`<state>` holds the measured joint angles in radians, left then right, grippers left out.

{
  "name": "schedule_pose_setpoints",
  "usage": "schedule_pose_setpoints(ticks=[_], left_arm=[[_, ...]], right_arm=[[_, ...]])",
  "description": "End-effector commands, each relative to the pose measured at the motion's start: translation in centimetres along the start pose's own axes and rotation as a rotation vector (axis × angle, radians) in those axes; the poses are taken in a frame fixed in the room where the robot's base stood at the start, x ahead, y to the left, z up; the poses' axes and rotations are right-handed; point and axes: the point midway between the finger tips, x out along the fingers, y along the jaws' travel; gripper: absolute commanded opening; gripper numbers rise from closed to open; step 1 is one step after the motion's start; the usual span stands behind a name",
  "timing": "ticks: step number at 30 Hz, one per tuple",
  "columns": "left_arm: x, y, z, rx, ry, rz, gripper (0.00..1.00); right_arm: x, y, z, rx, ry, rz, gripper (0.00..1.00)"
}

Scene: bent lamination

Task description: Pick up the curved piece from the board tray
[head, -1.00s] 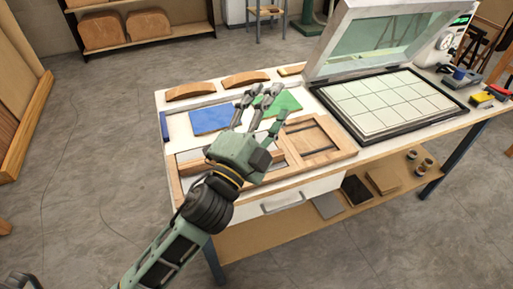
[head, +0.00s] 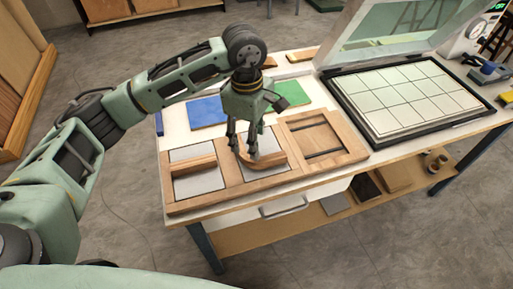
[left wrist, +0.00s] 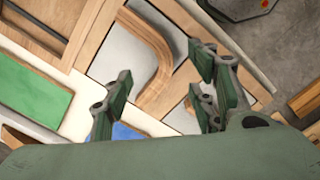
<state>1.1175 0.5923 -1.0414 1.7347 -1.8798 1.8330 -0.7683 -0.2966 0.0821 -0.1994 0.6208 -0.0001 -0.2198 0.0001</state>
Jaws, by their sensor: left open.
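The wooden board tray (head: 350,153) lies at the table's front edge. The curved piece (head: 268,164), a bent strip of layered wood, rests on a pale panel in its middle compartment. In the left wrist view the curved piece (left wrist: 163,62) shows its rounded bend. My left gripper (head: 242,148) points down over the middle compartment, partly hiding the piece. In the left wrist view my left gripper (left wrist: 160,80) is open, with part of the piece showing between its fingers. I cannot tell how high the fingertips are above the panel. My right gripper is not in view.
Another wooden strip (head: 196,165) lies in the tray's left compartment. The right compartment holds dark bars. A blue board (head: 207,112) and a green board (head: 287,94) lie behind the tray. A framed grid bed (head: 400,100) with a raised lid stands to the right.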

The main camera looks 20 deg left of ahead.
Motion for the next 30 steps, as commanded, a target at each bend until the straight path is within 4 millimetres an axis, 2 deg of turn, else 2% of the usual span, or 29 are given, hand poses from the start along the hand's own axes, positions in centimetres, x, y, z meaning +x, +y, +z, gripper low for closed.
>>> schedule_pose_setpoints(ticks=[1, 4, 11, 15, 19, 28, 30], left_arm=[[-0.1, 0.0, -0.9, -0.004, 0.032, -0.004, 0.53], [0.5, 0.0, -1.6, -0.006, 0.057, -0.010, 0.53], [3.0, 0.0, -1.2, -0.005, 0.053, -0.012, 0.53], [5.0, 0.2, -0.5, -0.004, 0.052, -0.013, 0.53], [6.8, 0.3, -0.7, -0.006, 0.052, -0.010, 0.53], [7.5, 0.3, -0.7, -0.004, 0.051, -0.007, 0.53], [7.5, 0.3, -0.7, -0.004, 0.051, -0.007, 0.47]], right_arm=[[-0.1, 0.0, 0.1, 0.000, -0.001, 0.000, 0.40], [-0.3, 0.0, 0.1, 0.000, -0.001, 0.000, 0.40], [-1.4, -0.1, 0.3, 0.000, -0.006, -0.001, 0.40], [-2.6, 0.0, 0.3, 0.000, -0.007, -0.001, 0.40], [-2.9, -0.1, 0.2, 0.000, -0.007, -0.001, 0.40], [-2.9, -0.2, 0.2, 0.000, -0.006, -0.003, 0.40], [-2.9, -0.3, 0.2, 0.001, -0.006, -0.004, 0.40]])
